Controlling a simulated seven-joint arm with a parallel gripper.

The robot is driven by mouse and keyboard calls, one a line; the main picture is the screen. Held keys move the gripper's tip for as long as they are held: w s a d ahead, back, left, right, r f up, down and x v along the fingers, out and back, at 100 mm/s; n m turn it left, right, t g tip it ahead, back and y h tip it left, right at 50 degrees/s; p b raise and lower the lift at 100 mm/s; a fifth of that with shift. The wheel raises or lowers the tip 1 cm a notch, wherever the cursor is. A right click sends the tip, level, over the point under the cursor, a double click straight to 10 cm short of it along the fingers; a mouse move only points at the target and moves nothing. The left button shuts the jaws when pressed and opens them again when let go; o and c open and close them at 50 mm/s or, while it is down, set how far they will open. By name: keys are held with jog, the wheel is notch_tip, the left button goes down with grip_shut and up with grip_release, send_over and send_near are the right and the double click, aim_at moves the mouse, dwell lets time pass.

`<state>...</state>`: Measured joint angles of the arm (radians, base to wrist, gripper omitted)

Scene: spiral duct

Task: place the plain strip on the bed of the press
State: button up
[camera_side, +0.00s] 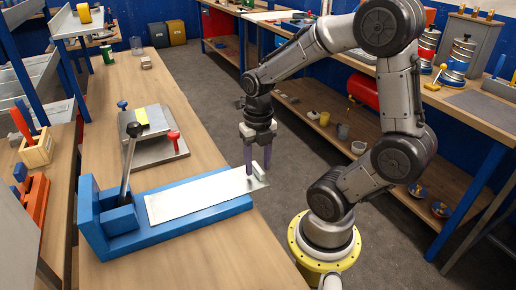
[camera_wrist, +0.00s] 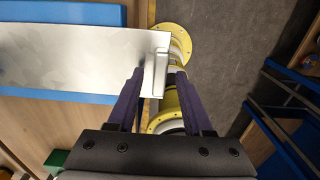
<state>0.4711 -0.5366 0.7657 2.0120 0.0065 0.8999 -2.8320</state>
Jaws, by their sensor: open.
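The plain strip (camera_side: 195,194) is a flat, bare metal sheet with a small upright tab at its right end. It lies lengthwise along the blue bed of the press (camera_side: 215,208), and its tabbed end sticks out past the bed's right end. In the wrist view the strip (camera_wrist: 75,62) has blue bed (camera_wrist: 60,97) showing along both long sides. My gripper (camera_side: 257,170) points down at the tabbed end. Its purple fingers are open, one on each side of the tab, with gaps visible in the wrist view (camera_wrist: 159,76).
The press lever (camera_side: 128,160) stands upright at the bed's left end. A grey plate device with a red knob (camera_side: 172,136) sits behind the press on the wooden bench (camera_side: 190,265). The bench's right edge runs just below my gripper, with open floor beyond.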

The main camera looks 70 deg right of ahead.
notch_tip(320, 180, up, 12)
jog(key=s+a+m+t, duration=0.1)
jog(key=a+m, duration=0.4)
jog(key=m, duration=0.8)
jog(key=s+a+m+t, duration=0.2)
jog(key=a+m+t, duration=0.2)
jog(key=m, duration=1)
jog(key=shift+s+a+t, duration=0.15)
jog(key=shift+a+t, duration=0.15)
jog(key=shift+a, duration=0.15)
